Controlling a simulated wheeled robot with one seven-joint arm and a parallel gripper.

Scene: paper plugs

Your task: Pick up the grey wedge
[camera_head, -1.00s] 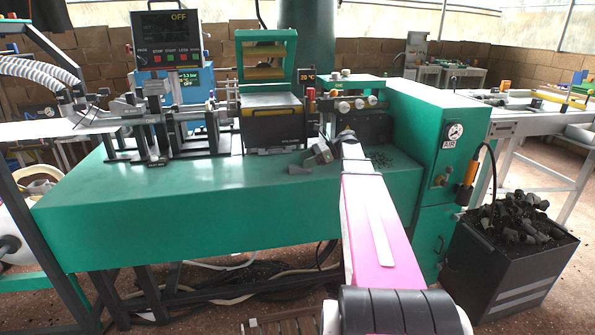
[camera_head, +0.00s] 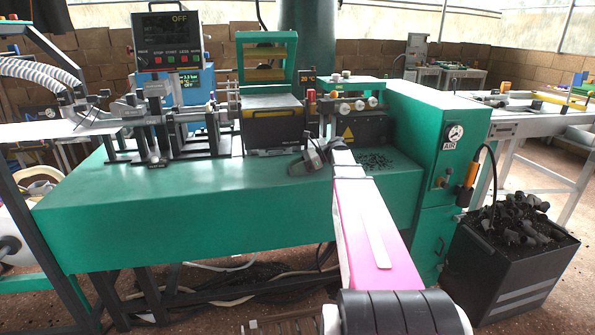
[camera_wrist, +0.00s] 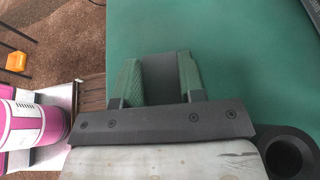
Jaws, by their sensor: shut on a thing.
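The grey wedge (camera_wrist: 161,66) is between the two green-padded fingers of my gripper (camera_wrist: 159,82) in the wrist view. The fingers press on it from both sides, and its lower part is hidden behind the dark gripper plate. In the head view my gripper (camera_head: 306,163) is low over the green machine table (camera_head: 230,195), left of the end of my arm. The wedge is too small and too covered there to make out clearly. I cannot tell whether it still touches the table.
The machine's press block (camera_head: 272,130) stands just behind my gripper. Dark scraps (camera_head: 376,162) lie to its right, by the green cabinet (camera_head: 425,150). A black bin (camera_head: 510,262) full of dark pieces stands on the floor at right. The table's front left is clear.

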